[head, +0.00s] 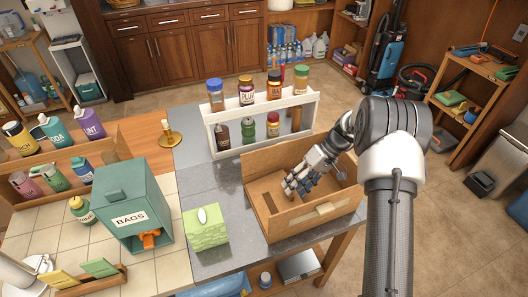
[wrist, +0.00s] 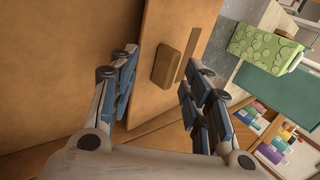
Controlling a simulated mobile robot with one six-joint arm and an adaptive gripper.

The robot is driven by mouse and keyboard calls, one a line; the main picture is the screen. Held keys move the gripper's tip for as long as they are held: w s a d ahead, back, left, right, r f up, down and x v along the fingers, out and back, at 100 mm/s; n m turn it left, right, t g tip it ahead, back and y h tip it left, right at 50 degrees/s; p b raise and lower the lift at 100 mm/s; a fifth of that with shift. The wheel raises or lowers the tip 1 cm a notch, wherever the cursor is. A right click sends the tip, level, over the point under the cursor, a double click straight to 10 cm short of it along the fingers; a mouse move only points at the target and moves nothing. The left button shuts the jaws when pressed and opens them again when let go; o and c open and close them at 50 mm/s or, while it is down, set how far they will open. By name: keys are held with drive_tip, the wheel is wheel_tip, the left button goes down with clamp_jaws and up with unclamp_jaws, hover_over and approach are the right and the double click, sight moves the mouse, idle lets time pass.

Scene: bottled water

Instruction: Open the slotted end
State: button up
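A brown wooden box (head: 288,234) with an open top stands on the grey counter, with a light block on its front wall. My gripper (head: 291,188) is inside or just above the box opening, toward its left end, where a dark slot-like mark shows. Contact cannot be told.
A green tissue box (head: 205,229) stands left of the wooden box; it also shows in the wrist view (wrist: 262,42). A white rack (head: 213,122) of bottles stands behind. A teal BAGS bin (head: 128,190) is further left. The counter edge is close in front and right.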

drive_tip(key=s+a+r+t+h+p, duration=0.1)
drive_tip(key=s+a+r+h+p, duration=0.2)
drive_tip(key=a, duration=0.4)
drive_tip(key=s+a+r+t+h, duration=0.1)
drive_tip(key=s+a+r+h, duration=0.1)
drive_tip(key=a+r+h, duration=0.45)
wheel_tip(320, 180, up, 15)
drive_tip(key=a+y+p, duration=0.1)
drive_tip(key=y+p, duration=0.1)
drive_tip(key=p, duration=0.3)
drive_tip(key=shift+w, duration=0.2)
drive_tip(key=shift+f+y, duration=0.1)
drive_tip(key=shift+y, duration=0.15)
drive_tip(key=s+d+r+m+t, duration=0.1)
drive_tip(key=s+d+r+t, duration=0.1)
drive_tip(key=s+d+r, duration=0.5)
drive_tip(key=s+d+r+m+t, duration=0.1)
drive_tip(key=s+d+r, duration=0.35)
drive_tip(key=s, duration=0.45)
drive_tip(key=s+d+f+m+t, duration=0.1)
drive_tip(key=s+d, duration=0.1)
drive_tip(key=s, duration=0.7)
drive_tip(key=shift+s+t, duration=0.35)
drive_tip(key=shift+t, duration=0.05)
